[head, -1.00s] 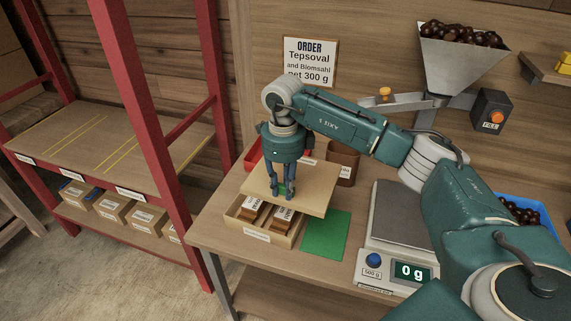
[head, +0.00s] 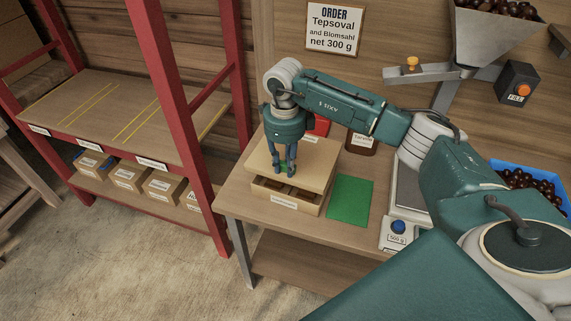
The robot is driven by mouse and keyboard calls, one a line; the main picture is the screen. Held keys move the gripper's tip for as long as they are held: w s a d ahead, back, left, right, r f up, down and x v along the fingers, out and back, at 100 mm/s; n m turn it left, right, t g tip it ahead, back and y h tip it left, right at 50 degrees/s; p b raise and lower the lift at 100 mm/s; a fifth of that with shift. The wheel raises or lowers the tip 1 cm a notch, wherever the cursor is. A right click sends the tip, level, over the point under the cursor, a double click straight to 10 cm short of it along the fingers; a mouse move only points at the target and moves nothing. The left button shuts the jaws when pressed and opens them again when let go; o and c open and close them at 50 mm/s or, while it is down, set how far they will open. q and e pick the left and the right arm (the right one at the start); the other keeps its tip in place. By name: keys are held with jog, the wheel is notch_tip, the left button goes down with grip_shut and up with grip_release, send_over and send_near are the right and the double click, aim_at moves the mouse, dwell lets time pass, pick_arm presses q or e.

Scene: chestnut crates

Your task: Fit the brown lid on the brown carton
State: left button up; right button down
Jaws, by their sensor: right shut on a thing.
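The light brown lid (head: 316,160) is a flat board in my right gripper (head: 281,172), whose fingers are shut at a green patch on its top. The lid hangs just above the light brown carton (head: 289,205) on the bench, roughly level and covering most of its opening. A gap still shows between them along the carton's front, with dark brown packs (head: 272,187) partly visible inside. The lid hides the back of the carton, so I cannot tell how they line up there. My left gripper is not in view.
A green mat (head: 350,200) lies right of the carton, with a scale (head: 408,203) beyond it. A red bin (head: 321,125) and a brown jar (head: 361,145) stand behind. A red shelf frame (head: 180,110) is at the left.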

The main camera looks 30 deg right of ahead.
aim_at(286, 177)
jog(key=shift+d+f+b, duration=0.1)
jog(key=shift+f+b, duration=0.5)
jog(key=shift+f, duration=0.35)
notch_tip(286, 177, down, 4)
jog(key=b, duration=0.3)
jog(key=shift+r, duration=0.15)
dwell(0.4)
jog(key=shift+f+b, duration=1.5)
jog(key=shift+f, duration=0.05)
jog(key=c, duration=1.5)
grip_release()
jog(key=shift+r, duration=0.1)
jog(key=shift+o, duration=0.2)
